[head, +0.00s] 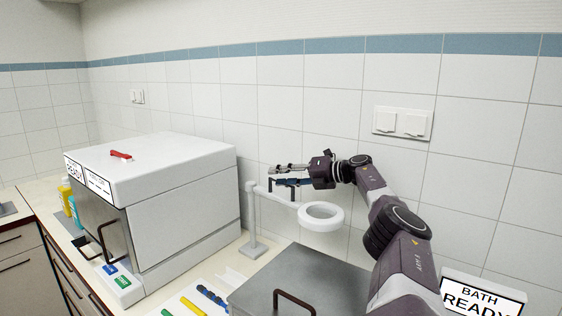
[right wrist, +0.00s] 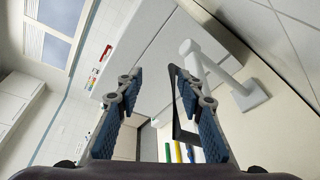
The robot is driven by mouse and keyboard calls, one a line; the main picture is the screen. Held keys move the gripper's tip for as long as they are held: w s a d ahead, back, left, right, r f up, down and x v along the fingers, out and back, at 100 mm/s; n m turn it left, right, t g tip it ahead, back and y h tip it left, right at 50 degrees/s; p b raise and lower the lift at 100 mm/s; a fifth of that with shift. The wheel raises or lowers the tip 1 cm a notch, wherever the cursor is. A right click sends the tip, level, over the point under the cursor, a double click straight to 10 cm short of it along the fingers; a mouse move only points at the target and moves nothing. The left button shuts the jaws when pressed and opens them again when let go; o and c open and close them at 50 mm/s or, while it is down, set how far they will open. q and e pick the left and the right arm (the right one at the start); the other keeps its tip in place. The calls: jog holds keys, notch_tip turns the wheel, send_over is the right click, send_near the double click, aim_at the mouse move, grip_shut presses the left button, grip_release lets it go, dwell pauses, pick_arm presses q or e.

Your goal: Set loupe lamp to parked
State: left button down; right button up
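The loupe lamp is a white post on a base (head: 252,218), with an arm reaching right to a white ring head (head: 321,217). A short dark upright piece (head: 293,188) stands on its arm. My right gripper (head: 273,176) is just above the lamp arm, pointing left towards the post top. In the right wrist view its fingers (right wrist: 153,75) are apart. A dark strip (right wrist: 181,115) shows beside the right-hand finger; I cannot tell whether it touches. The lamp post (right wrist: 218,68) lies beyond that finger. My left gripper is not in view.
A white box-shaped unit (head: 186,195) with a red item (head: 121,155) on top stands left of the lamp. A grey lidded bath (head: 305,280) is in front, with a sign (head: 480,297) to its right. The tiled wall is close behind.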

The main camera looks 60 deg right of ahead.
jog(key=r, duration=0.6)
jog(key=shift+s+a+r, duration=0.1)
jog(key=shift+s+a, duration=0.1)
jog(key=shift+a, duration=0.1)
jog(key=shift+r, duration=0.25)
jog(key=shift+w+d+r, duration=0.25)
jog(key=shift+d+r, duration=0.05)
jog(key=shift+d, duration=0.1)
jog(key=shift+s+a+r, duration=0.15)
jog(key=shift+a+r, duration=0.05)
jog(key=shift+r, duration=0.1)
jog(key=shift+d+f, duration=0.1)
jog(key=shift+c, duration=0.3)
